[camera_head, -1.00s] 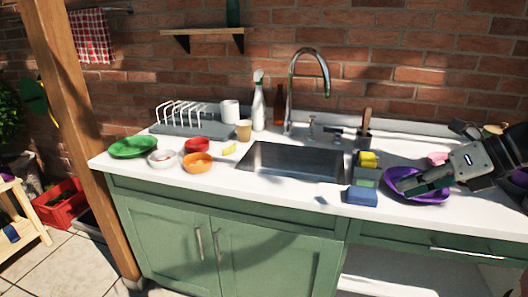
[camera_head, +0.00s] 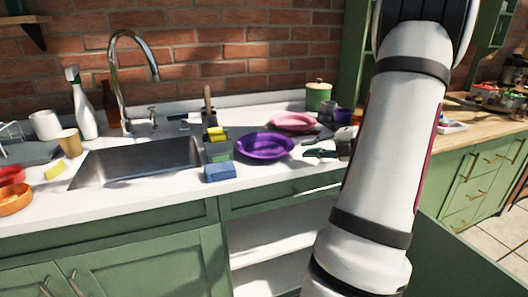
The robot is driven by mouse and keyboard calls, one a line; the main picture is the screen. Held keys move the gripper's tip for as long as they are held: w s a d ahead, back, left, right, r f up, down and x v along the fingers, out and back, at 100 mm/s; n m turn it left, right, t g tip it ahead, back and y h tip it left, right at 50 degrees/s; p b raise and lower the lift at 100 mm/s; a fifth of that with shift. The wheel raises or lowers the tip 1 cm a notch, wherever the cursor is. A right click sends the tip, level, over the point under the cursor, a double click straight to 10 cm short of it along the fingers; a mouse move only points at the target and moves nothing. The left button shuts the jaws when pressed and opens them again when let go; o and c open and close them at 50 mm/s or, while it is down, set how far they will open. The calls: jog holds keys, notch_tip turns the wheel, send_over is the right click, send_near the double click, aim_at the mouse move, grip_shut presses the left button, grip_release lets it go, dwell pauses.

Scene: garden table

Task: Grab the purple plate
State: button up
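The purple plate (camera_head: 265,146) lies on the white counter, right of the sink and just behind the blue sponge. My gripper (camera_head: 318,153) is low over the counter to the right of the plate, with a small gap between them. My arm hides most of the gripper. Only a dark finger tip and part of its grey body show, so its opening cannot be told. The plate is clear of it.
A pink plate (camera_head: 294,122) lies behind the purple one. A sponge caddy (camera_head: 216,146) and a blue sponge (camera_head: 219,171) stand to its left, beside the sink (camera_head: 135,161). A green pot (camera_head: 318,96) and cups (camera_head: 341,116) are at the back right.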

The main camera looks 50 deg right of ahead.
aim_at(292, 160)
jog(key=x, duration=0.2)
jog(key=b+x, duration=0.1)
jog(key=x, duration=0.1)
jog(key=b+x, duration=0.1)
jog(key=x, duration=0.1)
jog(key=shift+w+a+f, duration=0.15)
jog(key=shift+a+f, duration=0.15)
grip_shut()
jog(key=shift+r, duration=0.1)
